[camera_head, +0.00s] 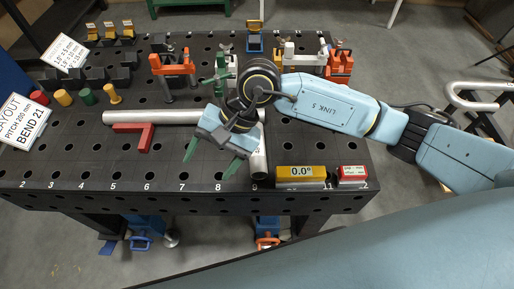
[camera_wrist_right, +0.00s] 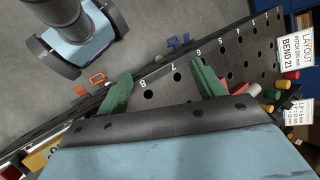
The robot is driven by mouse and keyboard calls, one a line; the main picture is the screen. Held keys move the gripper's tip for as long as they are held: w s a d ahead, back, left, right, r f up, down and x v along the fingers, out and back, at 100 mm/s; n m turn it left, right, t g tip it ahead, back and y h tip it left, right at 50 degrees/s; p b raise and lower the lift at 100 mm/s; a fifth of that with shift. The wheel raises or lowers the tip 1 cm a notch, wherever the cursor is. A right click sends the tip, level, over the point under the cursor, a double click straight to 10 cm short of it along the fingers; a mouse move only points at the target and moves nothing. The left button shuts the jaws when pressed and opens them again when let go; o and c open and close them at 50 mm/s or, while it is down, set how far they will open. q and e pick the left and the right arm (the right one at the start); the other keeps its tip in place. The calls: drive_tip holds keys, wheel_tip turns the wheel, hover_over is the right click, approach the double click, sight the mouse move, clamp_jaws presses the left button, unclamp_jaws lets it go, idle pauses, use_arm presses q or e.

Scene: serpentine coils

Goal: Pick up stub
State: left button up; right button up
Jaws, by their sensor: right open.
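A short silver tube (camera_head: 259,163), which looks like the stub, lies near the front edge of the dark perforated table (camera_head: 110,178). Its far part is hidden behind my right gripper and wrist. My right gripper (camera_head: 211,160) is above the table, just left of this tube, with its green fingers spread and nothing between them. In the right wrist view the open fingers (camera_wrist_right: 162,72) point over the table's numbered front edge, and I cannot make out the tube there. My left gripper is in neither view.
A long pale tube (camera_head: 165,116) lies behind the gripper, with a red bracket (camera_head: 146,137) at its front. Orange clamps (camera_head: 172,66) stand farther back. A yellow "0.0°" block (camera_head: 301,172) and a red block (camera_head: 352,173) sit at the front right. The front left is mostly clear.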

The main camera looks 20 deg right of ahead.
drive_tip(key=w+d+f+n+t+h, duration=0.1)
drive_tip(key=w+d+h, duration=0.2)
drive_tip(key=d, duration=0.3)
drive_tip(key=w+d+f+n+t+h, duration=0.1)
drive_tip(key=w+d+h, duration=0.2)
drive_tip(key=d+h, duration=0.15)
hover_over(258, 160)
drive_tip(key=shift+y, duration=0.25)
wheel_tip(258, 160, down, 7)
drive_tip(key=shift+r+p, duration=0.1)
drive_tip(key=shift+p, duration=0.25)
drive_tip(key=shift+f+p, duration=0.5)
drive_tip(key=shift+f, duration=2.7)
drive_tip(key=c, duration=1.2)
drive_tip(key=shift+r, duration=0.1)
drive_tip(key=shift+c, duration=0.4)
